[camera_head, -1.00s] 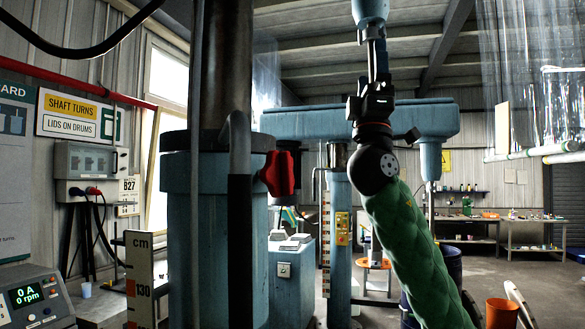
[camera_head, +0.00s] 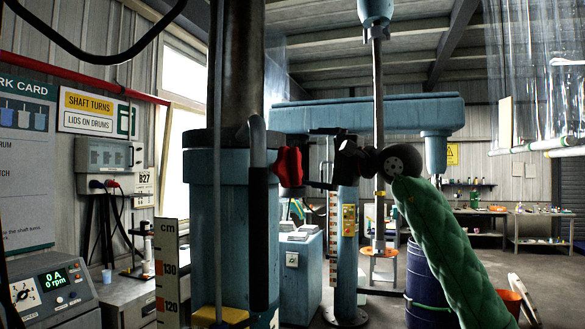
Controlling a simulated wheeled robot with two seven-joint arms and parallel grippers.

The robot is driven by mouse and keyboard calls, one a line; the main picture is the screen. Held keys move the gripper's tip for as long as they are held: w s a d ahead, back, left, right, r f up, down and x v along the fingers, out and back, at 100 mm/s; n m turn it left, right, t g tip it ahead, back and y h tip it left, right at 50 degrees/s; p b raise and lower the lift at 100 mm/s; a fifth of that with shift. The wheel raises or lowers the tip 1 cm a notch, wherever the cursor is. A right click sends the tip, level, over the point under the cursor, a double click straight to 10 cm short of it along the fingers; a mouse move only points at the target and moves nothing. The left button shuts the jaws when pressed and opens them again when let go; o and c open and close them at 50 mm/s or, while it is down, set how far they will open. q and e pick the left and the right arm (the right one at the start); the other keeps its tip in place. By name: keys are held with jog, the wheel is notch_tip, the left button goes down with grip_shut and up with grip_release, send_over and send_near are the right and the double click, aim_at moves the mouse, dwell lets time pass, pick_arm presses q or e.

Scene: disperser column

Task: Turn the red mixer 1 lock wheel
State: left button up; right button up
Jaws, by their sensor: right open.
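The red lock wheel (camera_head: 288,167) sits on the right side of the thick blue column (camera_head: 218,228), a little below its dark collar. I see it nearly edge-on. My right arm, in a green sleeve, comes up from the lower right. Its dark right gripper (camera_head: 318,163) points left at the wheel's height. It is open, with its tips close to the wheel's right side. I cannot tell whether they touch it. The dark fingers are hard to separate from the background. My left gripper is not in view.
The mixer's steel shaft (camera_head: 378,120) hangs behind my right wrist. A blue drum (camera_head: 426,285) stands behind my green forearm. A control box (camera_head: 45,290) is at lower left.

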aim_at(300, 166)
jog(key=shift+w+f+n+h, duration=0.1)
jog(key=shift+f+n+h, duration=0.5)
jog(key=shift+f+n, duration=0.4)
jog(key=shift+w+a+r, duration=0.1)
jog(key=shift+a+r, duration=0.05)
jog(key=shift+a, duration=0.05)
jog(key=p+x, duration=0.3)
jog(key=x, duration=0.3)
jog(key=shift+p, duration=0.35)
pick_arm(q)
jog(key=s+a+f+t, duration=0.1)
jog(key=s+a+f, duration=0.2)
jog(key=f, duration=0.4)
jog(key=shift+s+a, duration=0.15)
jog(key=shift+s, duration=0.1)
pick_arm(e)
jog(key=shift+w+a+f, duration=0.2)
jog(key=shift+w+a, duration=0.2)
jog(key=shift+a, duration=0.2)
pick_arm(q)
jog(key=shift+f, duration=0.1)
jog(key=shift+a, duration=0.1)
pick_arm(e)
jog(key=c, duration=0.7)
